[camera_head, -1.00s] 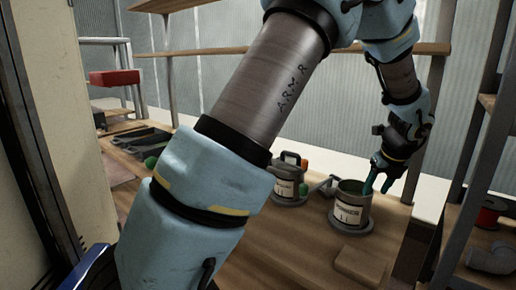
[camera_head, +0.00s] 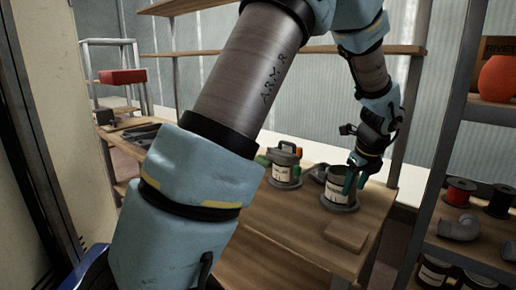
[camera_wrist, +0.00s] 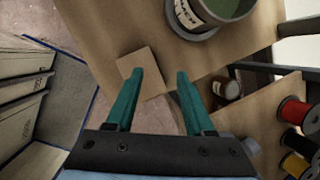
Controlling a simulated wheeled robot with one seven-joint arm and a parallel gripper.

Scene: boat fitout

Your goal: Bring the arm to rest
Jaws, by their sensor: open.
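My gripper (camera_head: 354,175) is in front of the open can on the wooden bench in the head view, its jaws pointing down. In the wrist view its two teal fingers (camera_wrist: 158,80) stand apart with nothing between them. The open can (camera_wrist: 208,14) with a pale label and green inside lies beyond the fingertips there; it also shows in the head view (camera_head: 338,190), partly hidden by the gripper. A flat wooden block (camera_wrist: 146,68) lies on the bench beside the left finger in the wrist view.
A lidded can (camera_head: 284,168) stands left of the open can on the bench (camera_head: 290,232). A shelf rack at right holds an orange vase (camera_head: 497,78), spools (camera_head: 459,191) and a grey pipe elbow (camera_head: 461,228). A red box (camera_head: 122,76) sits at back left.

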